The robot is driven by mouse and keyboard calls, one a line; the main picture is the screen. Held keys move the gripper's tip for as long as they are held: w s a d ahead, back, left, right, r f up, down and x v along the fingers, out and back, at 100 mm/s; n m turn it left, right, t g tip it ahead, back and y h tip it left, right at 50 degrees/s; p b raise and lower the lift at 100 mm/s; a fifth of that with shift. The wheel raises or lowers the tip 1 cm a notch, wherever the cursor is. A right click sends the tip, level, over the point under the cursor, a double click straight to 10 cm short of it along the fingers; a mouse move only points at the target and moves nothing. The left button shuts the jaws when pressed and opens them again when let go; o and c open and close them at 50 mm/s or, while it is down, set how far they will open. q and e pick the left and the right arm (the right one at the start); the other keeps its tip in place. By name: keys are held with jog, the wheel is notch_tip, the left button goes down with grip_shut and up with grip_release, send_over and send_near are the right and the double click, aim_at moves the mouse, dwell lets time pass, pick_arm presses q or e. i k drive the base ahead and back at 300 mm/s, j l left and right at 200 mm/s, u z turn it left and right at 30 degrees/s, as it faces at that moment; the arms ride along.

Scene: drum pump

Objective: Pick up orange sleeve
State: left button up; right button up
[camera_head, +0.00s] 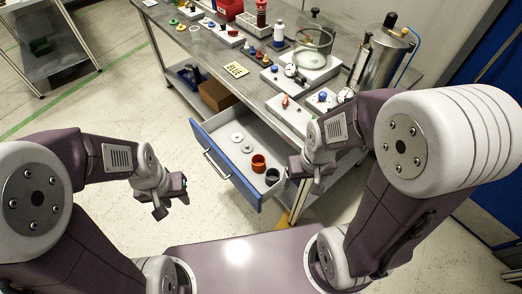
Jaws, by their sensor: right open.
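The orange sleeve (258,163) is a short upright ring in the open drawer (219,147), near its front right end. A dark ring (272,177) stands just beside it. My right gripper (303,172) is over the drawer's right end, a little to the right of the orange sleeve and the dark ring, apart from the orange sleeve. It is open, with nothing seen between its fingers. My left gripper (168,203) is over the floor, left of the drawer and well away from the sleeve. Its finger gap is too small to make out.
Two pale discs (237,138) lie in the drawer behind the sleeve. A brown box (217,96) sits on the lower shelf. Floor left of the drawer is clear.

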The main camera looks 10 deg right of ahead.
aim_at(259, 161)
jog(key=i+j+z, duration=0.7)
jog(key=j, duration=0.3)
jog(key=i+j+z, duration=0.15)
jog(key=j+z, duration=0.2)
jog(key=j, duration=0.2)
jog(key=i+j+z, duration=0.15)
jog(key=j+z, duration=0.2)
jog(key=j, duration=0.3)
jog(key=j+z, duration=0.35)
jog(key=j, duration=0.35)
jog(key=j+z, duration=0.4)
jog(key=j, duration=0.3)
jog(key=l, duration=0.65)
jog(key=i, duration=0.05)
